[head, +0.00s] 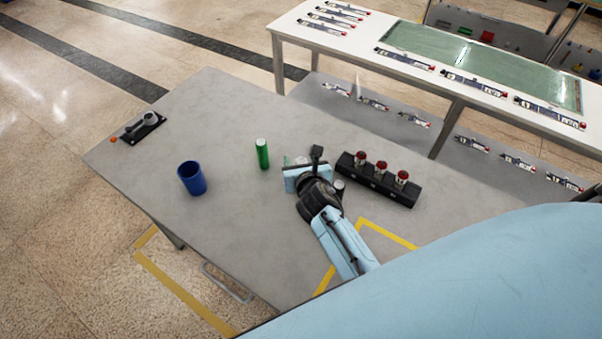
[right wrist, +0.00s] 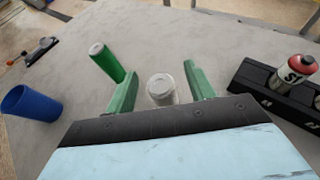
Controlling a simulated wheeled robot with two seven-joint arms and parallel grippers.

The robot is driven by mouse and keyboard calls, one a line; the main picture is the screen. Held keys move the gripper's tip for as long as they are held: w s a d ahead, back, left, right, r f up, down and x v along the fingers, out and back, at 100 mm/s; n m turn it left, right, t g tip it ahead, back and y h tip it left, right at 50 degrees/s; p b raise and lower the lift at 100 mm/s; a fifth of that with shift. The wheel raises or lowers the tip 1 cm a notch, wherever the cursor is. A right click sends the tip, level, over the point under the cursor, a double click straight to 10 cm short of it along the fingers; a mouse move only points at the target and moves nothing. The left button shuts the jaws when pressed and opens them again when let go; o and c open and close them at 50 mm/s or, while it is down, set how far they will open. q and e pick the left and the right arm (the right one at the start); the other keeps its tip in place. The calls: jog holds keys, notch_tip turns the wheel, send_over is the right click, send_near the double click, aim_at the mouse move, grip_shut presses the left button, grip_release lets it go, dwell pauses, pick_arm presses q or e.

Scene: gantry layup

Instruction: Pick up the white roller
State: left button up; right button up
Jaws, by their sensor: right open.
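The white roller (right wrist: 162,88) stands upright on the grey table, between the two green fingers of my right gripper (right wrist: 161,86) in the right wrist view. The fingers are open, with a visible gap on each side of the roller. In the head view my right gripper (head: 301,164) is over the middle of the table and hides most or all of the roller. The roller's lower part is hidden by the gripper body in the wrist view. My left gripper is not in view.
A green cylinder (head: 262,154) and a blue cup (head: 191,178) stand to the left. A black rack (head: 377,181) with several red-topped canisters stands close on the right. A black tool holder (head: 143,127) lies at the far left corner. The table between cup and front edge is clear.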

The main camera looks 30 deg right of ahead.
grip_shut()
dwell(0.3)
jog(key=shift+r, duration=0.1)
